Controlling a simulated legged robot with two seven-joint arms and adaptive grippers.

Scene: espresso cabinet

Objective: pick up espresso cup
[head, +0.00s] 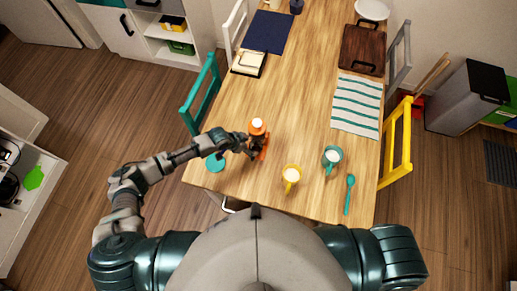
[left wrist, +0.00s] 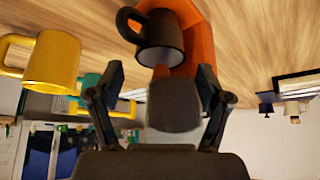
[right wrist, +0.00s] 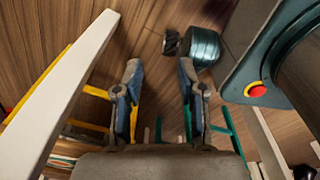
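The espresso cup looks to be the small black cup with a handle (left wrist: 163,38) in the left wrist view, against an orange machine (left wrist: 201,42). The orange machine (head: 258,140) stands near the table's front left in the head view, where the cup is not clearly visible. My left gripper (head: 250,146) is beside it. In the left wrist view the gripper (left wrist: 160,84) has its fingers apart, with the cup just beyond the fingertips; contact is not visible. A dark rounded part (left wrist: 174,106) shows between the fingers. My right gripper (right wrist: 159,75) is open and empty.
A yellow mug (head: 291,173), a teal mug (head: 332,158) and a teal spoon (head: 349,194) are right of the machine. A teal disc (head: 215,164) lies left of it. A striped cloth (head: 357,105) and wooden board (head: 362,49) are farther back. The table's middle is clear.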

